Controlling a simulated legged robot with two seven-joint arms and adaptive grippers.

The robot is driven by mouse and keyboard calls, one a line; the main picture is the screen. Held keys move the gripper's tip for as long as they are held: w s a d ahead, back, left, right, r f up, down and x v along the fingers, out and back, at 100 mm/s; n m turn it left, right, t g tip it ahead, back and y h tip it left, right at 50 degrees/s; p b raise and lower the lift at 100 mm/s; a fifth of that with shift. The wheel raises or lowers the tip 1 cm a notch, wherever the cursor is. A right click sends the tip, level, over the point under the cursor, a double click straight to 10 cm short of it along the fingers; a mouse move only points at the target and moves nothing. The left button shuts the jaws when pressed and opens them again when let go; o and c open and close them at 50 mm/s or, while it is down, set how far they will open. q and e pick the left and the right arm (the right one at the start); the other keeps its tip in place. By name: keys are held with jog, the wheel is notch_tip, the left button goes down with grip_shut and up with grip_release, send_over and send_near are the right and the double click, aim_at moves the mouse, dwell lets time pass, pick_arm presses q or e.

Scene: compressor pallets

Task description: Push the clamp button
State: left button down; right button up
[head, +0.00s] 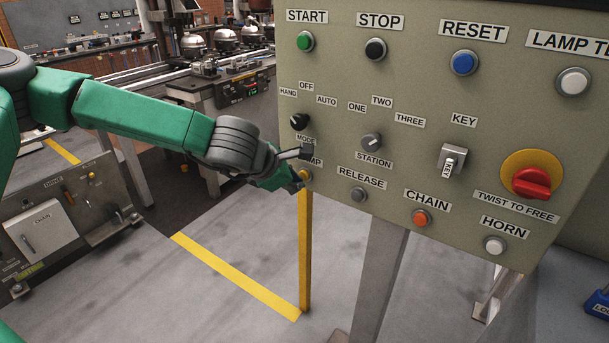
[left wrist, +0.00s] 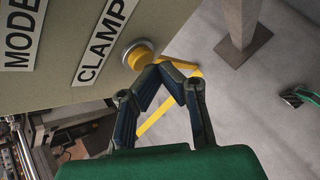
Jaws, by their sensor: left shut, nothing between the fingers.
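The clamp button is a yellow round button in a metal ring. In the left wrist view the clamp button (left wrist: 139,56) sits beside the CLAMP label (left wrist: 101,42) on the panel. In the head view the clamp button (head: 304,175) shows at the panel's lower left, with its label partly hidden by my gripper. My left gripper (head: 297,184) is shut and empty, with its fingertips at the button. In the left wrist view my left gripper (left wrist: 168,66) has its tips close beside the button's lower right edge; I cannot tell whether they touch it. My right gripper is not in view.
The grey-green control panel (head: 430,150) carries several other buttons, knobs and a key switch. The release button (head: 358,194) is to the right of the clamp button. A yellow post (head: 305,250) stands below the panel's left edge. A conveyor line is behind on the left.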

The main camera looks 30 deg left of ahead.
pick_arm(q)
jog(key=shift+w, duration=0.4)
jog(key=shift+s, duration=0.1)
dwell(0.3)
jog(key=shift+s, duration=0.9)
jog(key=s+p, duration=0.1)
jog(key=s, duration=0.5)
jog(key=shift+a, duration=0.25)
dwell(0.5)
